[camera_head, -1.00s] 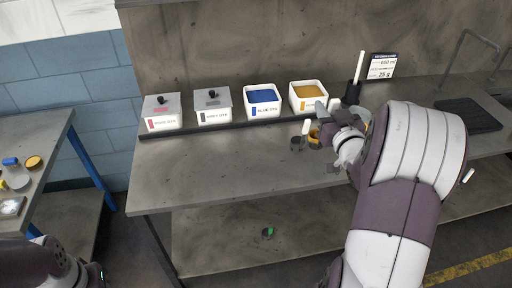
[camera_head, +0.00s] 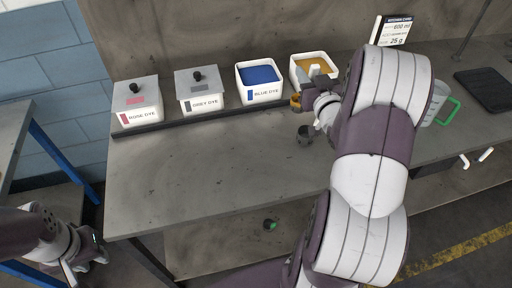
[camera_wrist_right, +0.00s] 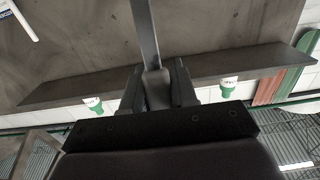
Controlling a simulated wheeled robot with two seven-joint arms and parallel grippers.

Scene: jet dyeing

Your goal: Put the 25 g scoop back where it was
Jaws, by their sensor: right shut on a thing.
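My right gripper (camera_head: 318,98) is shut on a scoop in front of the yellow dye box (camera_head: 311,78). An orange part of the held scoop (camera_head: 296,101) shows left of the fingers; the arm hides much of the rest. In the right wrist view the fingers (camera_wrist_right: 158,88) close on a grey handle (camera_wrist_right: 146,35) that runs up the picture. A dark cup-shaped scoop (camera_head: 304,134) stands on the bench below the gripper. My left gripper (camera_head: 78,265) hangs low at the left, away from the bench; its fingers are unclear.
A green-handled jug (camera_head: 436,103), a sign (camera_head: 388,32) and a black mat (camera_head: 485,89) are at right. The front left bench (camera_head: 200,165) is clear.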

